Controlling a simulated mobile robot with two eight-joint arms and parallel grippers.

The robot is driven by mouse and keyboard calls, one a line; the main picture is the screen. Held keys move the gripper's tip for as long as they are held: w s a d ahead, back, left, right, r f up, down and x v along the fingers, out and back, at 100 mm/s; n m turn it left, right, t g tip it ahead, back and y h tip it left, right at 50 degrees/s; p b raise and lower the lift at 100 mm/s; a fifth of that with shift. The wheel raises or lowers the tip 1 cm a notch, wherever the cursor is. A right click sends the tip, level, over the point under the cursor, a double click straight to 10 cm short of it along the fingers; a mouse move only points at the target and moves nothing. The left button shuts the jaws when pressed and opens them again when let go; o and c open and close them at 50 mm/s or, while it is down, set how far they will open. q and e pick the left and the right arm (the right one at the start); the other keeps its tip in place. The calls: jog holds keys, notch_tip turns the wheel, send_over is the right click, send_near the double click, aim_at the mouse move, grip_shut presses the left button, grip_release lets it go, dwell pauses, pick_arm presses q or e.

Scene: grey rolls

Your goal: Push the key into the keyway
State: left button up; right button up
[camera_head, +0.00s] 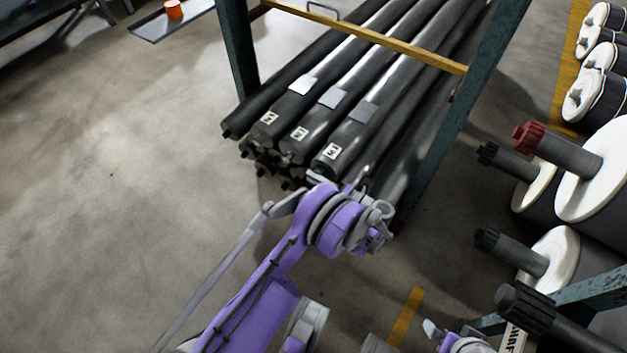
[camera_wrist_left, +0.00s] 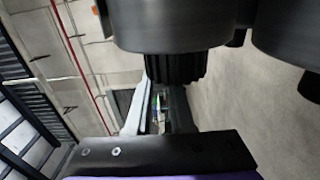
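Long dark rolls (camera_head: 345,150) lie in the rack, their near ends toward me. Several carry pale number labels. My left gripper (camera_head: 357,182) is at the near ends of the rolls, beside the front right ones; its fingers are small and partly hidden. In the left wrist view, a ribbed dark shaft end (camera_wrist_left: 175,68) juts from a roll (camera_wrist_left: 172,24) and covers the fingertips of my left gripper (camera_wrist_left: 160,100). A gap shows between the fingers, but their tips are hidden. I cannot make out the key or the keyway. Part of my right arm shows at the bottom edge.
Teal rack posts (camera_head: 465,110) and a yellow crossbar (camera_head: 370,37) frame the rolls. Large reels with white discs (camera_head: 594,172) and ribbed shaft ends stand at the right. A tray (camera_head: 172,22) with an orange cup is at the top left. The floor at left is clear.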

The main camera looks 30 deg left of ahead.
pick_arm(q)
jog(key=o, duration=0.5)
jog(key=shift+c, duration=0.2)
jog(key=d+p, duration=0.2)
jog(key=d, duration=0.8)
jog(key=shift+s+d, duration=0.4)
jog(key=shift+s, duration=0.05)
